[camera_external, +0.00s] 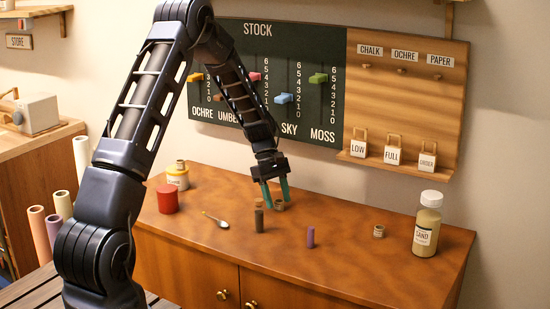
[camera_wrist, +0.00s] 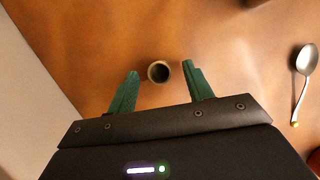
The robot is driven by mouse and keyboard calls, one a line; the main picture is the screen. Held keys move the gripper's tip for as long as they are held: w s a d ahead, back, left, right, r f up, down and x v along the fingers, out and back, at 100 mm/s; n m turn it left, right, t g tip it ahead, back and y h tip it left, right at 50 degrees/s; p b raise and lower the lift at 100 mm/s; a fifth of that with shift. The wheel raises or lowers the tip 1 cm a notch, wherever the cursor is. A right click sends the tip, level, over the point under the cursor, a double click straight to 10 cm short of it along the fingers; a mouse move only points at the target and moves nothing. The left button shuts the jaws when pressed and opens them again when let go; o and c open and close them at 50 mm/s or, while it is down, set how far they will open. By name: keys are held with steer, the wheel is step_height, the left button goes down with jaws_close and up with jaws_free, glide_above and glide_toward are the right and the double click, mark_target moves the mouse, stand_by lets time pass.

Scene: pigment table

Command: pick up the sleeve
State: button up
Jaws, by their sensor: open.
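A small tan hollow ring, which looks like the sleeve (camera_external: 279,205), stands on the wooden cabinet top under my gripper (camera_external: 277,198). In the wrist view the sleeve (camera_wrist: 152,72) shows as a pale round rim around a dark hole, near the tips and between my two green fingers (camera_wrist: 163,71). The fingers point down, are spread apart, and hold nothing. Gaps show on both sides of the sleeve. How far the fingertips are above the cabinet top cannot be told exactly.
Close by stand a dark brown cylinder (camera_external: 259,222) and a purple cylinder (camera_external: 310,237). Another small ring (camera_external: 379,231) and a sand bottle (camera_external: 427,226) stand right. The wall (camera_external: 320,175) is behind.

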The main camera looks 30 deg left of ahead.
steer(key=shift+d+f, duration=0.2)
steer(key=shift+f, duration=0.15)
steer(key=c, duration=1.1)
steer(key=shift+o, duration=0.2)
